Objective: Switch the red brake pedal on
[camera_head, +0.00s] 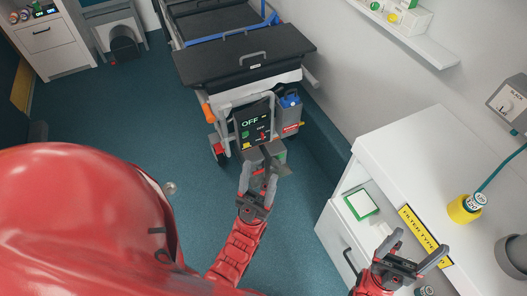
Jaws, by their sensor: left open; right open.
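A dark panel (252,124) reading "OFF" in green stands at the near end of a wheeled stretcher (243,57). Small red marks show low on the panel, and a red part (218,151) shows by the stretcher's left leg. I cannot tell which of these is the brake pedal. My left gripper (261,168) is open just below the panel, in front of a grey box-like part (264,153). It overlaps that part in the picture; contact cannot be told. My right gripper (416,246) is open and empty by the white counter, far from the stretcher.
A white cabinet (51,44) stands back left. Floor left of the stretcher is clear.

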